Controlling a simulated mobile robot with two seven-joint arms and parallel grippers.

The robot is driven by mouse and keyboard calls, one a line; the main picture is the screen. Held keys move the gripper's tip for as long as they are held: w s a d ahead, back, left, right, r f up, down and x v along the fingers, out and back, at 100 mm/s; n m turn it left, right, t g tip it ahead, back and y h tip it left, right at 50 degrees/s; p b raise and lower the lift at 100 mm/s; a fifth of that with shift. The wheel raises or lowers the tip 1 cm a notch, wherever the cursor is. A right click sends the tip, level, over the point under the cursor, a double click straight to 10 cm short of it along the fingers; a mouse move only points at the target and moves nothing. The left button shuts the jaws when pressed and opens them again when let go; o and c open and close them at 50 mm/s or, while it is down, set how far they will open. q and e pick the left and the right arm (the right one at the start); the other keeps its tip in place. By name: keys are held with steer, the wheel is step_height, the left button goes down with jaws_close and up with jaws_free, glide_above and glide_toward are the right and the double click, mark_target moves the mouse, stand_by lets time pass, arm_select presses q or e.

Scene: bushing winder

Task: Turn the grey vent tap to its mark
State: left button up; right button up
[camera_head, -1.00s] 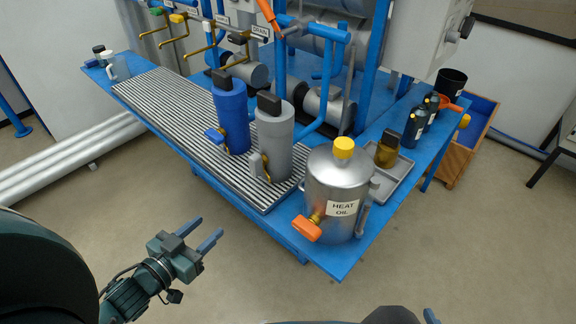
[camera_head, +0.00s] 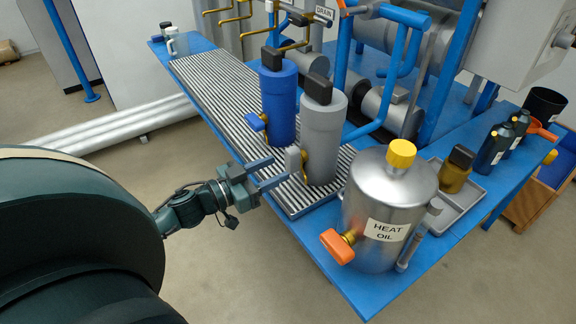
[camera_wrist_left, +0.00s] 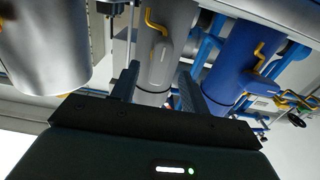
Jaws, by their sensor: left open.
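The grey vent tap (camera_head: 293,159) sticks out from the left side of the grey cylinder (camera_head: 322,140), beside a brass fitting. The cylinder has a dark cap and stands upright on the slatted rack. My left gripper (camera_head: 279,171) is open and empty, its two fingers pointing at the tap. The fingertips look close to the tap; whether they touch it I cannot tell. In the left wrist view the grey cylinder (camera_wrist_left: 176,35) appears beyond and between the open fingers (camera_wrist_left: 157,90). I cannot make out the tap's mark. My right gripper is out of view.
A blue cylinder (camera_head: 278,98) with a blue tap stands behind the grey one. A steel HEAT OIL tank (camera_head: 381,200) with an orange tap (camera_head: 337,246) stands at the right front. The slatted rack (camera_head: 213,87) is bare towards the far left. Floor lies open before the bench.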

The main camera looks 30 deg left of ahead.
mark_target(287, 164)
arm_select(q)
steer(key=shift+x, duration=2.4)
steer(key=shift+c, duration=0.5)
steer(key=c, duration=0.9)
